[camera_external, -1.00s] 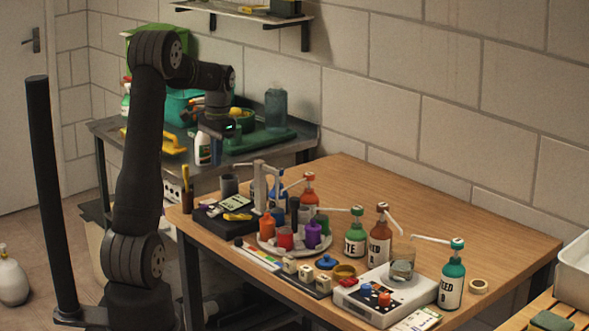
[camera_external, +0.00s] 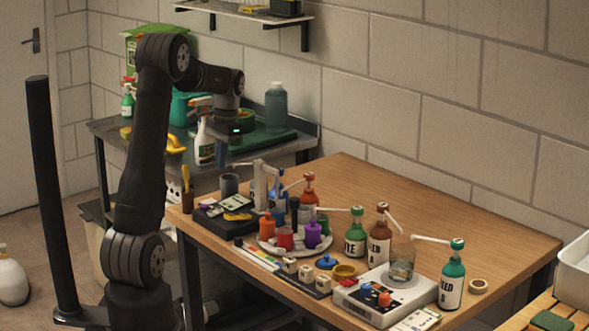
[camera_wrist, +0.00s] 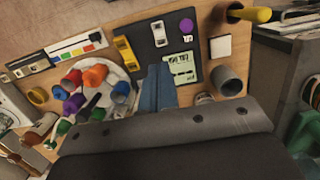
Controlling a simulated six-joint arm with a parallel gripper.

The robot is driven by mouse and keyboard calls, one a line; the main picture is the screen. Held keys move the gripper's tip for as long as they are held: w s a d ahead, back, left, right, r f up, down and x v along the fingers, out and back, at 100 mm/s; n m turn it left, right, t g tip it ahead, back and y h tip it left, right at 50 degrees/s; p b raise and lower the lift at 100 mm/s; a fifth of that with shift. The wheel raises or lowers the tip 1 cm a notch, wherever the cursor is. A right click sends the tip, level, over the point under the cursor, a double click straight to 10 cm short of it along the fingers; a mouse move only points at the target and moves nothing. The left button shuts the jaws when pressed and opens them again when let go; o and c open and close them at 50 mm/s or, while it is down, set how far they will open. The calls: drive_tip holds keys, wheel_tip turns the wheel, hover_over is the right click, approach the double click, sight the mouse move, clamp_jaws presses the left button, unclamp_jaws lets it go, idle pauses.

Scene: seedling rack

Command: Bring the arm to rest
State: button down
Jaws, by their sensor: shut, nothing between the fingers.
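My gripper (camera_external: 221,160) hangs from the raised arm, pointing down in the external view. It is above the back left of the wooden table (camera_external: 440,205), apart from everything there. In the wrist view its two blue-grey fingers (camera_wrist: 158,88) are together, with nothing between them. Below them the wrist view shows a dark pad (camera_wrist: 150,48) with a green-screened device (camera_wrist: 181,68) and yellow items on it.
A round tray (camera_external: 268,246) of coloured small bottles stands near the black pad. A white scale (camera_external: 372,311) carries a glass beaker (camera_external: 401,264). Several pump bottles, including a green one (camera_external: 453,278), stand to the right. The table's back right is clear.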

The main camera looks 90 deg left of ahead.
drive_tip(key=shift+w+a+r, duration=0.15)
drive_tip(key=shift+r, duration=1.2)
drive_tip(key=shift+w+a+r, duration=0.15)
drive_tip(key=shift+r, duration=1.2)
drive_tip(key=c, duration=2.1)
unclamp_jaws()
